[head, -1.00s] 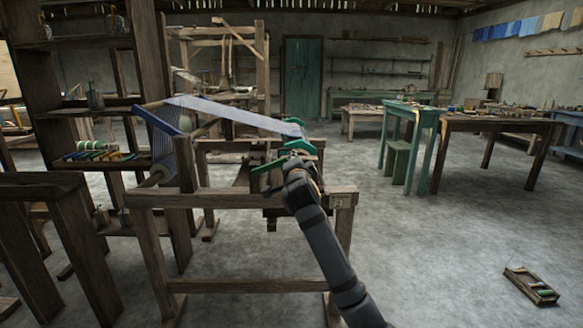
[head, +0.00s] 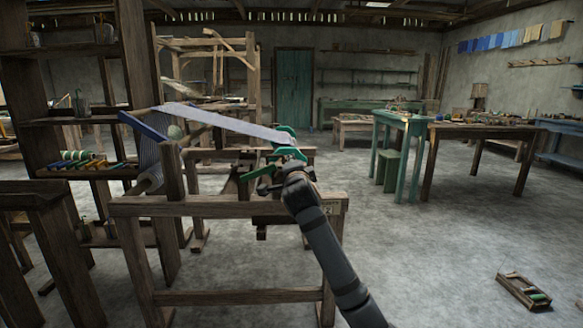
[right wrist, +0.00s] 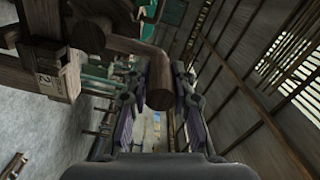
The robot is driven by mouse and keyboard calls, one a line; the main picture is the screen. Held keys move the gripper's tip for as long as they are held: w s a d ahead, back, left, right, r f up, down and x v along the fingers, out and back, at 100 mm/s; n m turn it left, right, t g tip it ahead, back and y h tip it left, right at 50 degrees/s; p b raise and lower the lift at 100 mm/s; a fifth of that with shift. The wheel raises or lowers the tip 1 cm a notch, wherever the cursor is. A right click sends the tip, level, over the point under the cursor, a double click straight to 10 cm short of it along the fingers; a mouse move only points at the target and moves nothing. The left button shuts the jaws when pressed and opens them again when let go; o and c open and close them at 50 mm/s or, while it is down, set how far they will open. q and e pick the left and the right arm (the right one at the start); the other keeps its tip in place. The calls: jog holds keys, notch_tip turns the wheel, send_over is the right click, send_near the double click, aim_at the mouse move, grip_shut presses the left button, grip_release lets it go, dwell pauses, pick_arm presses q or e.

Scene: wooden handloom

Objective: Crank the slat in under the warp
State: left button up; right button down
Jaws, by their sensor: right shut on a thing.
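The loom's warp (head: 225,122) is a pale blue band running from the blue-edged left end to the green parts (head: 287,143) at the right of the wooden loom frame (head: 200,207). My right gripper (head: 291,168) is at the loom's right end, beside the green parts. In the right wrist view, my right gripper (right wrist: 160,75) has its two fingers on either side of a round wooden crank handle (right wrist: 160,92) and is shut on it. A blue bar (head: 143,125) shows at the warp's left end; I cannot tell whether it is the slat. My left gripper is out of view.
A dark shelf (head: 80,122) stands close on the left. A green stool (head: 391,168) and a brown table (head: 480,130) stand to the right. A small wooden box (head: 524,291) lies on the floor at lower right. The floor between is clear.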

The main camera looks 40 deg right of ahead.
jog(key=shift+d, duration=0.1)
dwell(0.3)
jog(key=c, duration=1.1)
grip_release()
jog(key=shift+s+d, duration=0.15)
jog(key=v, duration=1.2)
jog(key=shift+f, duration=0.1)
